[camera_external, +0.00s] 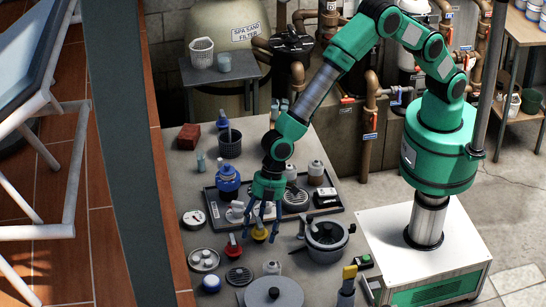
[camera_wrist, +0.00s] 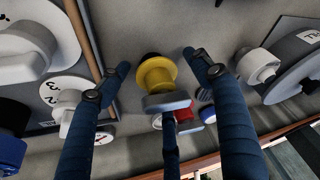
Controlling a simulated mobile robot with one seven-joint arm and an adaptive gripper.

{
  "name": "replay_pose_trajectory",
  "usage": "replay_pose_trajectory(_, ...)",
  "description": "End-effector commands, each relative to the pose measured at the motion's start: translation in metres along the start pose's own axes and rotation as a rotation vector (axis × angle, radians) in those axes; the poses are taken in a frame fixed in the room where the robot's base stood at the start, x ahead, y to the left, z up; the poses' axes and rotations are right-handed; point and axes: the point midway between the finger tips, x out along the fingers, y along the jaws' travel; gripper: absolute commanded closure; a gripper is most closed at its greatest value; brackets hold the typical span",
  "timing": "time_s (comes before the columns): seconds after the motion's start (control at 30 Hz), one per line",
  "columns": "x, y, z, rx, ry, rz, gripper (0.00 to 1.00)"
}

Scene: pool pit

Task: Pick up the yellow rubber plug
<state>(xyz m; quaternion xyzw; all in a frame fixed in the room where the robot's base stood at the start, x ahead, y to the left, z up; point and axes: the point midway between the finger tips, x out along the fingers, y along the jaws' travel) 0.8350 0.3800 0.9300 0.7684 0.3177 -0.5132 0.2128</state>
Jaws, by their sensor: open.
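The yellow rubber plug (camera_external: 260,233) stands on the grey worktop in front of the black tray. In the wrist view the yellow plug (camera_wrist: 157,76) shows as a round yellow flanged piece with a black part at its far end. My gripper (camera_external: 263,219) points down just above and around the plug. In the wrist view my gripper (camera_wrist: 158,70) has blue fingers spread to the left and right of the plug, with clear gaps. A dark middle finger lies in front and partly covers what is behind it. Nothing is held.
A red plug (camera_external: 233,249) stands just left of the yellow one. The black tray (camera_external: 330,221) with knobs and bottles lies close behind.

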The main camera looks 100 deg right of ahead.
Motion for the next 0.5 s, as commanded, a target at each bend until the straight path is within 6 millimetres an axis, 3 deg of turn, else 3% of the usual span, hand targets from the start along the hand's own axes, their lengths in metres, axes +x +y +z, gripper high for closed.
replay_pose_trajectory(0.3, -0.0001, -0.0001, 0.0003, 0.0, 0.0, 0.0, 0.35)
replay_pose_trajectory(0.5, -0.0001, -0.0001, 0.0003, 0.0, 0.0, 0.0, 0.73)
